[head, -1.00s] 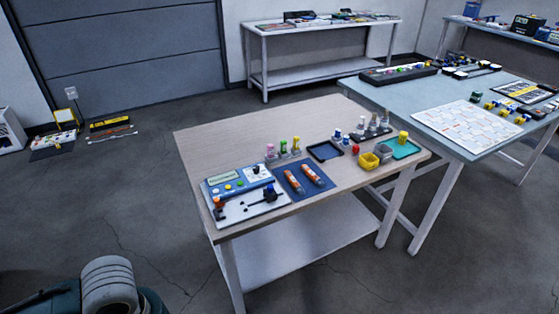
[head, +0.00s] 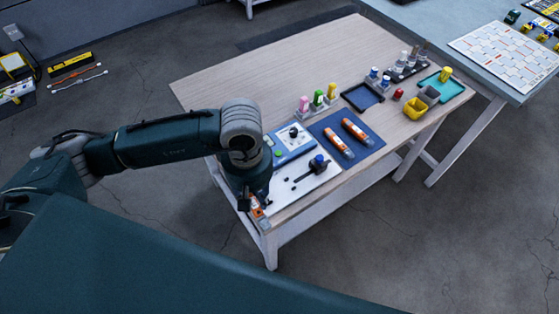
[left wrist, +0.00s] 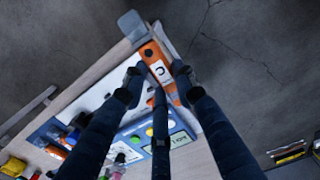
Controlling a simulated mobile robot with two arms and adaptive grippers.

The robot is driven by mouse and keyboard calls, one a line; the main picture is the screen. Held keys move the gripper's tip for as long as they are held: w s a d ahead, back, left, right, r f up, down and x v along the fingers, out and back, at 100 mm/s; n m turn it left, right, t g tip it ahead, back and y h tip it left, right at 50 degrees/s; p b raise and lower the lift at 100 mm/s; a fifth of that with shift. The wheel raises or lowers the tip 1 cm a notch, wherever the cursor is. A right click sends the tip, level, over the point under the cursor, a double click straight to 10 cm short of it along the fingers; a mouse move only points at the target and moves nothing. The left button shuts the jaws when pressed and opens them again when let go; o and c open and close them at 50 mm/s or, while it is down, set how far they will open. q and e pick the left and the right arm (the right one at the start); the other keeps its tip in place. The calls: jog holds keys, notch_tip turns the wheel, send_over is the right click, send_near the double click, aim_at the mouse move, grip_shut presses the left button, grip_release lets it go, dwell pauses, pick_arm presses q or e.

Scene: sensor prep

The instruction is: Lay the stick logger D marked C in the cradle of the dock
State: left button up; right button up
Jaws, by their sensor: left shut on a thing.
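My left gripper (head: 256,204) is low over the left front corner of the wooden table, shut on an orange stick logger (head: 259,214). In the left wrist view, the logger (left wrist: 152,53) shows a white label with a C, between the fingertips (left wrist: 159,74). The dock (head: 308,181) is a white plate with a blue panel behind it. A black fixture with a blue knob (head: 319,164) stands on the plate. My arm hides the dock's left part. I cannot tell whether the logger touches the plate, nor make out the cradle clearly.
Two more orange sticks (head: 338,142) (head: 355,131) lie on a blue mat (head: 372,142) right of the dock. The table's back left is clear.

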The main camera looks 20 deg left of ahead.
aim_at(279, 189)
pick_arm(q)
jog(key=w+n, duration=0.1)
jog(key=n, duration=0.1)
jog(key=w+n, duration=0.1)
jog(key=n, duration=0.1)
jog(key=w+r+n+p, duration=0.1)
jog(key=shift+w+d+n, duration=0.15)
jog(key=shift+d+n, duration=0.25)
jog(key=w+d+n, duration=0.1)
jog(key=n, duration=0.2)
jog(key=w+r+n+p, duration=0.1)
jog(key=n, duration=0.2)
jog(key=w+d+n, duration=0.1)
jog(key=n, duration=0.3)
jog(key=shift+w+d+r+p, duration=0.2)
jog(key=shift+w+d+p, duration=0.1)
jog(key=shift+d+p, duration=0.05)
jog(key=n, duration=0.1)
jog(key=w+n, duration=0.1)
jog(key=shift+d+n, duration=0.15)
jog(key=shift+n, duration=0.25)
jog(key=shift+f+b, duration=0.65)
jog(key=shift+f, duration=0.65)
jog(key=shift+f+b, duration=0.35)
jog(key=shift+f, duration=0.45)
pick_arm(e)
jog(key=shift+s+a+r, duration=0.1)
jog(key=shift+a+r, duration=0.1)
jog(key=shift+r, duration=0.3)
jog(key=shift+d, duration=0.3)
